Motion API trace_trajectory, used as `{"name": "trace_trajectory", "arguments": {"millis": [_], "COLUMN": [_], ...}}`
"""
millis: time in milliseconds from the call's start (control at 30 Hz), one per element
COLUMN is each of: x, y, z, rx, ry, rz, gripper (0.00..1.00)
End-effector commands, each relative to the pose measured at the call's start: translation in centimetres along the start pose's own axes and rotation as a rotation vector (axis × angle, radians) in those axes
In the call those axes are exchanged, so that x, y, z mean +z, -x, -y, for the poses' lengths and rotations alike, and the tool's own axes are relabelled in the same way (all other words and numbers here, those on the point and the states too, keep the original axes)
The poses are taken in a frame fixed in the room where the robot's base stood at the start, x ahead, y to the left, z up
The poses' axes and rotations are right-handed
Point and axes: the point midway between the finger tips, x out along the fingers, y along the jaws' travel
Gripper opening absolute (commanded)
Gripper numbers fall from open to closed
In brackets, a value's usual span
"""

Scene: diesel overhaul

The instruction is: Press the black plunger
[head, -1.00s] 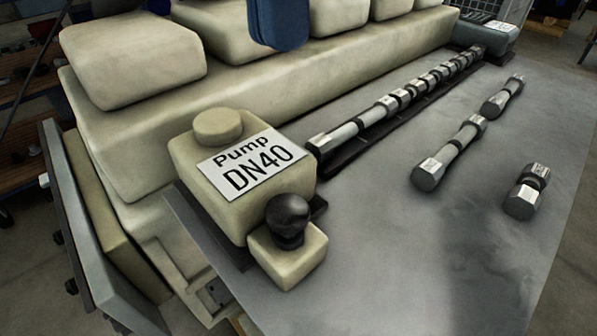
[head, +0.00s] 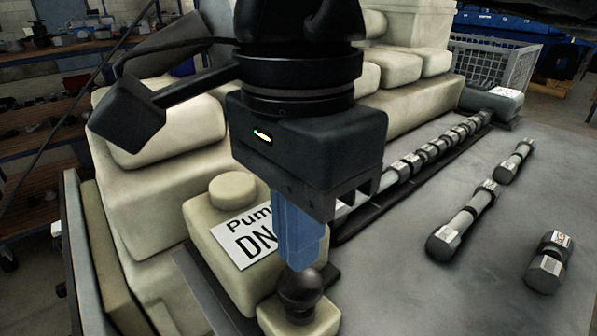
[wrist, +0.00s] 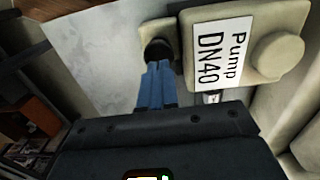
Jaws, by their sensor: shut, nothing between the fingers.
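The black plunger (head: 301,296) is a round dark knob on a small cream block (head: 300,325) at the front of the pump. The cream pump body (head: 220,262) carries a "Pump DN40" label. My gripper (head: 299,262) points down with its blue fingers together and empty, its tips at the top of the plunger in the head view. In the wrist view the blue fingers (wrist: 156,90) reach toward the black plunger (wrist: 158,52), partly covering it. I cannot tell whether the tips touch it.
A row of metal shaft pieces (head: 440,146) runs back along the grey table (head: 400,290). Loose cylindrical pieces (head: 465,220) lie on the right. Large cream engine blocks (head: 150,190) stand behind and left of the pump. The table right of the plunger is clear.

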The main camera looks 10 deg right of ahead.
Motion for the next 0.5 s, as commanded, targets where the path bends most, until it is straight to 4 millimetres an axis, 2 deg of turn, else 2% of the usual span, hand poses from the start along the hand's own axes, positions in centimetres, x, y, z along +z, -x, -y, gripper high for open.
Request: {"name": "trace_trajectory", "arguments": {"millis": [200, 500], "x": [0.0, 0.0], "y": [-2.1, -2.4], "z": [0.0, 0.0], "rx": [0.001, 0.000], "ry": [0.001, 0.001], "rz": [0.001, 0.000], "gripper": [0.00, 0.00]}}
